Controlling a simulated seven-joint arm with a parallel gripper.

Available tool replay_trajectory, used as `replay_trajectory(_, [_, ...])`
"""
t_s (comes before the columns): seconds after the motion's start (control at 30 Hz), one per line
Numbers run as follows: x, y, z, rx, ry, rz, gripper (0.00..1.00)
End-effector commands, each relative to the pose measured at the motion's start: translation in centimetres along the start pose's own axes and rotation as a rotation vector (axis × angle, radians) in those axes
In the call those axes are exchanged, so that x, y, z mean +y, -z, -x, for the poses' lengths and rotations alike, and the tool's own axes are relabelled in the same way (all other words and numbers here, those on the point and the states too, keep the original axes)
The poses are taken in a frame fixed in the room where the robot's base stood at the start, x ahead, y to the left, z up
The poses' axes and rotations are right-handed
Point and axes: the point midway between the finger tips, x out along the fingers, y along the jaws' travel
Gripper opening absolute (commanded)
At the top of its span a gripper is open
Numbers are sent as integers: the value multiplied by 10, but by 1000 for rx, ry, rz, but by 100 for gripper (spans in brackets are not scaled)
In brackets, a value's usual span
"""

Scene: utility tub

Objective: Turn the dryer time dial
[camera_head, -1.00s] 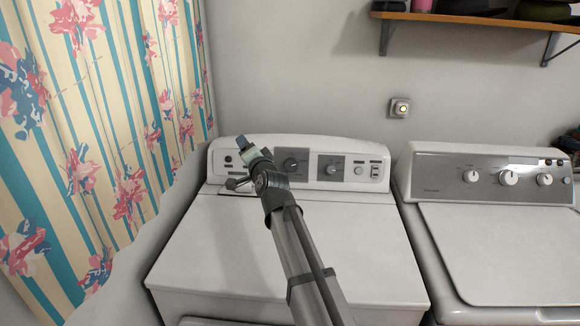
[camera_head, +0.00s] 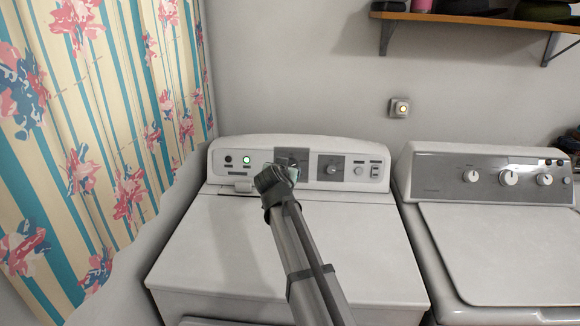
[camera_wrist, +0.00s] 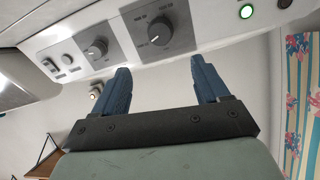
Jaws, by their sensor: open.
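The white dryer (camera_head: 290,250) stands at the left, with its control panel at the back. The panel has a larger dark dial (camera_wrist: 160,33) on a grey plate and a second dark dial (camera_head: 332,169), also visible in the wrist view (camera_wrist: 97,48). The labels are too small to read. My gripper (camera_head: 291,172) is in front of the larger dial and partly hides it in the head view. In the wrist view my gripper (camera_wrist: 163,72) is open and empty, its blue fingers apart. The larger dial lies beyond the fingertips, roughly centred between them, with no contact visible.
A lit green light (camera_head: 246,160) is on the panel left of the dials. A washer (camera_head: 490,230) stands to the right. A striped floral curtain (camera_head: 90,130) hangs at the left. A wooden shelf (camera_head: 470,19) is high on the right wall. The dryer top is clear.

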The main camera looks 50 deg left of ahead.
Motion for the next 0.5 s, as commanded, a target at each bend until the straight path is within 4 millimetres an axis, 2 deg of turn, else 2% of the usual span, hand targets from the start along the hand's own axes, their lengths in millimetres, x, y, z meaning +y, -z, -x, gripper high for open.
replay_trajectory(0.17, [-1,1,-22,0,1,-3,74])
replay_trajectory(0.5, [-2,1,-82,0,2,-3,74])
